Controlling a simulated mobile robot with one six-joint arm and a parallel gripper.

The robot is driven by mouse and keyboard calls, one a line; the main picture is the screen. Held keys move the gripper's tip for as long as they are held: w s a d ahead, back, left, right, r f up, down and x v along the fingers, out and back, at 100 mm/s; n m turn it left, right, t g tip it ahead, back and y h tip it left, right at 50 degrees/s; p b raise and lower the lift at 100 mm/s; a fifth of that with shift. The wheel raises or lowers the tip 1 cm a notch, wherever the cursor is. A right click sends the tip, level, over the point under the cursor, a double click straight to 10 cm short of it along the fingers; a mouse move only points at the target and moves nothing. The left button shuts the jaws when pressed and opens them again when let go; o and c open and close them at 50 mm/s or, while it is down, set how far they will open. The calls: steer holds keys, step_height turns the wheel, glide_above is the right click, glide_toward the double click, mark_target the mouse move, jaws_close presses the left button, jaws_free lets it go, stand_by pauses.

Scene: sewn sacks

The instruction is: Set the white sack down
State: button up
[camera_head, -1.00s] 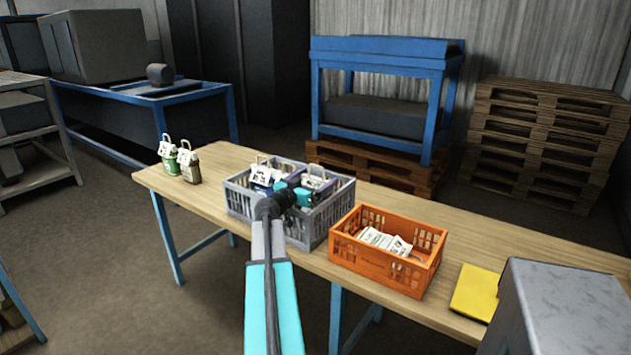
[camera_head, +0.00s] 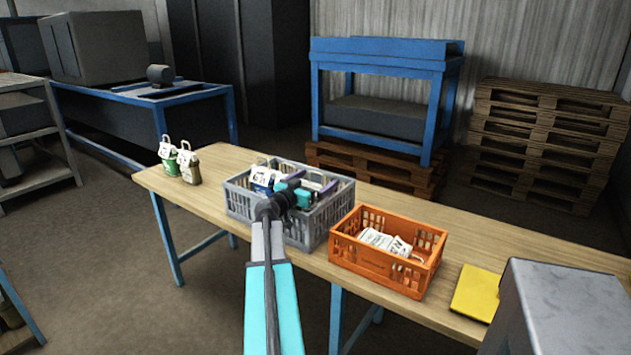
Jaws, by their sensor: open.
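My gripper (camera_head: 320,184) is over the right part of the grey crate (camera_head: 300,235), with its purple fingers apart. My wrist and forearm cover part of the crate. No white sack shows clearly between the fingers; anything below them is hidden by the crate wall and gripper. A white sack with dark and blue print (camera_head: 264,178) stands in the left part of the grey crate. A white printed sack (camera_head: 383,241) lies in the orange crate (camera_head: 375,268). I cannot tell which of them the task means.
Two small sacks with handles, one green and white (camera_head: 169,159) and one brown and white (camera_head: 189,167), stand at the table's left end. A yellow flat item (camera_head: 476,293) lies to the right of the orange crate.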

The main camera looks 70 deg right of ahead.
steer(key=shift+r, duration=0.2)
steer(key=shift+r+p, duration=0.5)
steer(key=shift+p, duration=0.75)
steer(key=b+v, duration=0.3)
steer(key=v, duration=0.9)
steer(key=shift+f, duration=0.15)
